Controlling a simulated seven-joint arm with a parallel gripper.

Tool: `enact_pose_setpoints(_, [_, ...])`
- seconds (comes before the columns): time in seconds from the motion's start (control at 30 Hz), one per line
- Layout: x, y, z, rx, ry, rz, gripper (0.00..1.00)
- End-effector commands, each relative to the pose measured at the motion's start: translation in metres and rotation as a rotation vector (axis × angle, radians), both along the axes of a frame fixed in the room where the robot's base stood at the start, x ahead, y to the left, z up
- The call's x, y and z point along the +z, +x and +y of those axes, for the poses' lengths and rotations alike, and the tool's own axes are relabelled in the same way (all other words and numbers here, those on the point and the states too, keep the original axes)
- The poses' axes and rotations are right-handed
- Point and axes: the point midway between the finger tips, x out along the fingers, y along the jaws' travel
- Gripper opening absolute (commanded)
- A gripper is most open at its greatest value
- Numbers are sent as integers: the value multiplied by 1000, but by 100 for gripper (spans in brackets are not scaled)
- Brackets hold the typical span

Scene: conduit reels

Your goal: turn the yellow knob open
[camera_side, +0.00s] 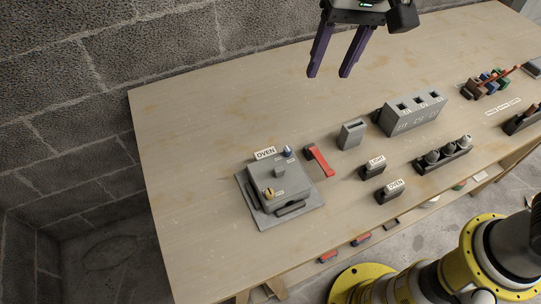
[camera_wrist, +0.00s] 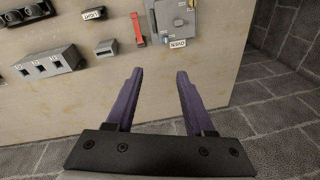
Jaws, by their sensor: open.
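The yellow knob (camera_side: 269,192) sits on top of the grey box labelled OVEN (camera_side: 293,184), near its left front corner. A blue-grey knob (camera_side: 287,151) stands at the back of the same box, which has a dark handle on its front. My gripper (camera_side: 326,75) is open and empty, high above the table and well apart from the box. Its purple fingers also show in the wrist view (camera_wrist: 159,73).
Further right are a small grey slotted block (camera_side: 352,134), a grey three-slot block (camera_side: 413,112), and small black blocks labelled LIGHT (camera_side: 374,170) and OVEN (camera_side: 389,193). The table's left back area is clear.

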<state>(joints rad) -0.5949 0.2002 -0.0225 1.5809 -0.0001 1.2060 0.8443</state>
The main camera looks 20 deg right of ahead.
Motion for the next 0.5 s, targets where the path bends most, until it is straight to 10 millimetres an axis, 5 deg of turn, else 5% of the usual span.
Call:
enact_pose_setpoints(0.1, [-36, -3, 58, 96, -40, 55, 53])
enact_pose_setpoints(0.2, [-63, -13, 91, 165, -71, 89, 53])
enact_pose_setpoints(0.33, [-91, -31, 115, 227, -110, 129, 53])
enact_pose_setpoints(0.5, [-101, -40, 122, 251, -120, 135, 53])
